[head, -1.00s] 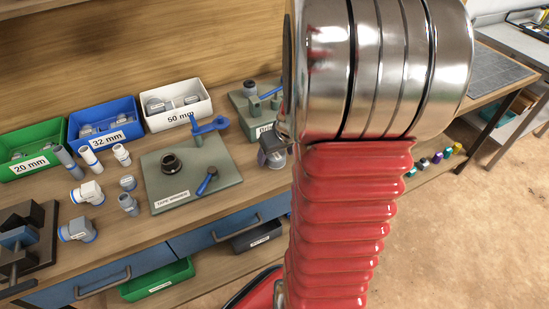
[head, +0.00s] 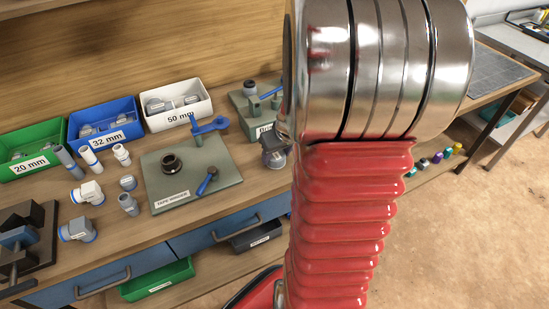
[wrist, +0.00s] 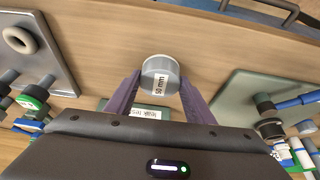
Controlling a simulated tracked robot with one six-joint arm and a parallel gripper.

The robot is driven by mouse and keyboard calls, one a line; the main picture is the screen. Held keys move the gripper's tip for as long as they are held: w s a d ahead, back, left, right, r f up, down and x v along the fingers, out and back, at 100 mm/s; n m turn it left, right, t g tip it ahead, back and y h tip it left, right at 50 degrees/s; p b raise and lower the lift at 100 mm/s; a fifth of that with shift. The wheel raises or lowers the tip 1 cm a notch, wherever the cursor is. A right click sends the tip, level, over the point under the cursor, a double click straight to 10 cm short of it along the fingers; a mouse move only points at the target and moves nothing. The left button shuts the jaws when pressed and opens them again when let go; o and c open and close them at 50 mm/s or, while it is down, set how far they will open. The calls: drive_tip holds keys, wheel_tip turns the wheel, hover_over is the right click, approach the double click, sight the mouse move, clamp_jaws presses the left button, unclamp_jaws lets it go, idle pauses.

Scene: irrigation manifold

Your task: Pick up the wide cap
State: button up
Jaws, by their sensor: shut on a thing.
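The wide cap (wrist: 160,78) is a round grey cap with a white "50 mm" label, seen in the middle of the wrist view. My gripper (wrist: 158,88) has its two purple fingers on either side of the cap and is shut on it. Wood bench top shows around the cap; I cannot tell whether the cap touches it. In the head view my red arm covers much of the middle. A small grey and dark shape shows at the arm's left edge, and I cannot tell whether it is the cap or part of my gripper.
In the head view the tape winder (head: 222,176) stands left of my arm. Green (head: 35,165), blue (head: 103,143) and white (head: 174,122) labelled bins stand at the back. Several loose fittings lie at the left.

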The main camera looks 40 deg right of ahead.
sight(276, 155)
drive_tip(key=shift+c, duration=0.5)
drive_tip(key=shift+r, duration=0.6)
wheel_tip(276, 155, up, 9)
drive_tip(key=shift+f, duration=0.1)
